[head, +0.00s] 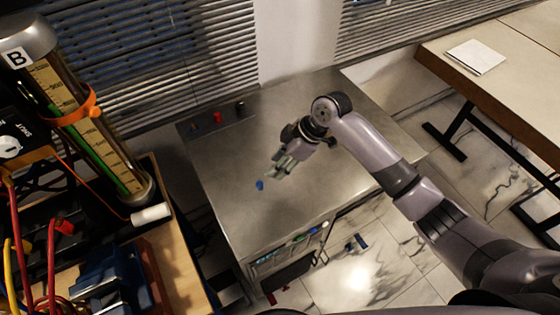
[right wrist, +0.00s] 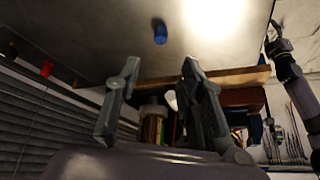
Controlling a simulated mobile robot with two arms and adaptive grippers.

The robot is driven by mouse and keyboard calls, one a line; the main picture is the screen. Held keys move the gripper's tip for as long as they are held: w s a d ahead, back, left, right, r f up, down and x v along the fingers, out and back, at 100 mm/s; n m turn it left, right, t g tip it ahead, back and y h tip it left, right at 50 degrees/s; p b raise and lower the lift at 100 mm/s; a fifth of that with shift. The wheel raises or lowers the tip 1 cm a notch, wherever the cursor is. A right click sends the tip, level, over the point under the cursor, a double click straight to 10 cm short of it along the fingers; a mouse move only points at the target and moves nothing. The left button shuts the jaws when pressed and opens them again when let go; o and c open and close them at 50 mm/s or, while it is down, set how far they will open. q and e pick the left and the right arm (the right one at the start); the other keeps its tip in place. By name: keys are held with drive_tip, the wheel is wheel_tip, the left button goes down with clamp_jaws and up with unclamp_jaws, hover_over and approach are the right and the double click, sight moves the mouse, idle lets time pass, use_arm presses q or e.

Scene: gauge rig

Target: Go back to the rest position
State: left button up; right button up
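My right gripper (head: 277,168) reaches in from the right in the head view. It is above the metal cabinet top (head: 240,215), near a small blue piece (head: 259,185) but apart from it. In the right wrist view its two fingers (right wrist: 161,68) stand apart with nothing between them. The blue piece also shows in the right wrist view (right wrist: 160,33), beyond the fingertips. My left gripper is not in the head view. A grey arm with what looks like my left gripper (right wrist: 278,42) shows small at the right of the wrist view; its fingers are unclear.
A red knob (head: 217,117) and a black knob (head: 240,108) stand at the cabinet's back edge. A tall gauge tube marked B (head: 85,125) stands at the left beside cables. A white-topped table (head: 520,60) stands at right. Most of the cabinet top is bare.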

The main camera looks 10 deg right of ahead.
drive_tip(key=shift+d+r, duration=0.3)
drive_tip(key=shift+r, duration=0.25)
drive_tip(key=s+f+m, duration=0.1)
drive_tip(key=s+m, duration=0.1)
drive_tip(key=s, duration=0.2)
drive_tip(key=s+d+f+m+t, duration=0.1)
drive_tip(key=s+f+m, duration=0.1)
drive_tip(key=s, duration=0.2)
drive_tip(key=s+f+m+h, duration=0.1)
drive_tip(key=s+f, duration=0.1)
drive_tip(key=s, duration=0.3)
drive_tip(key=shift+d+f+m+t, duration=0.25)
drive_tip(key=shift+d+m+t, duration=0.15)
drive_tip(key=s+d+r+m+t+h, duration=0.1)
drive_tip(key=s+d+m+h, duration=0.4)
drive_tip(key=s+d+m, duration=0.5)
drive_tip(key=s+d+f+n+g+b, duration=0.1)
drive_tip(key=s+f+b, duration=0.1)
drive_tip(key=f, duration=1.2)
drive_tip(key=s+d+f+n+b, duration=0.1)
drive_tip(key=s+d+f, duration=0.1)
drive_tip(key=f, duration=1.3)
drive_tip(key=s+d+f+g+b, duration=0.1)
drive_tip(key=s+d+f+b, duration=0.1)
drive_tip(key=s+f, duration=1.4)
wheel_tip(320, 180, down, 3)
drive_tip(key=shift+s+d+f+g+b, duration=0.1)
drive_tip(key=shift+s+d+g+b, duration=0.25)
drive_tip(key=shift+b, duration=0.25)
